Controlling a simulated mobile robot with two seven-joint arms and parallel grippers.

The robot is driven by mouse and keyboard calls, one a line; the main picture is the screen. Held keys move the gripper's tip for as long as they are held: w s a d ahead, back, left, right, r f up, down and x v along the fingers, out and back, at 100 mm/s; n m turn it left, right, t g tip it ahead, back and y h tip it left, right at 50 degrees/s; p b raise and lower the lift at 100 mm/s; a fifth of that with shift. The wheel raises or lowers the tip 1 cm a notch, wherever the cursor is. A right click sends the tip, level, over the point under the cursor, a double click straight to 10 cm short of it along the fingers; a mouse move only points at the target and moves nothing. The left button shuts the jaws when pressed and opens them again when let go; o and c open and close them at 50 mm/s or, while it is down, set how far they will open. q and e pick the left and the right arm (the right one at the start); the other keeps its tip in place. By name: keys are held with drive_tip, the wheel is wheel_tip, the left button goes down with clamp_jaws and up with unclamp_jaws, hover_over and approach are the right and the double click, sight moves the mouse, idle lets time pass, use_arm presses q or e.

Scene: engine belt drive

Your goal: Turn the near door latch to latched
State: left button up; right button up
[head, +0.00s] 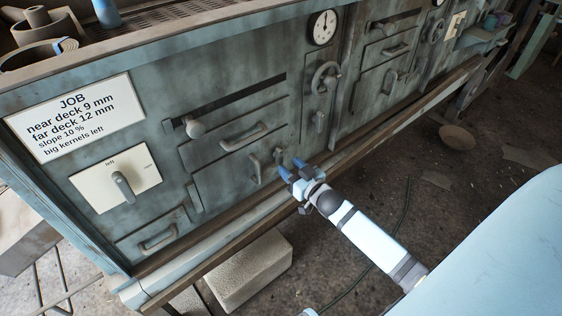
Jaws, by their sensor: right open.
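Two small grey metal pieces, the likely near door latch, sit on the green-grey machine front left of my right gripper. One piece (256,168) stands upright at the right part of the lower door panel (222,183); the other (278,156) is just right of it, beside the fingertips. I cannot tell for sure which is the latch handle or its exact setting. My right gripper (291,168) is open, its blue fingertips pointing at the machine front close to the second piece. Whether they touch it is unclear.
A job card (74,117) and a lever plate (117,177) are at left. A slider knob (195,128) and a bar handle (245,137) are above. A wooden rail (225,230) runs below the front. A pale block (250,271) lies on the floor. A gauge (322,27) is above.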

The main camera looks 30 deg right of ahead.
sight(281, 160)
use_arm(q)
drive_tip(key=shift+w+d+r+t+h+b, duration=0.15)
drive_tip(key=shift+w+d+r+t, duration=0.15)
drive_tip(key=shift+r, duration=0.2)
drive_tip(key=shift+w+d+r+t+h+b, duration=0.15)
drive_tip(key=shift+w+d+r+t, duration=0.1)
drive_tip(key=shift+r, duration=0.2)
use_arm(e)
drive_tip(key=shift+w+a, duration=0.2)
drive_tip(key=shift+w, duration=2.1)
use_arm(q)
drive_tip(key=shift+s, duration=0.1)
use_arm(e)
clamp_jaws()
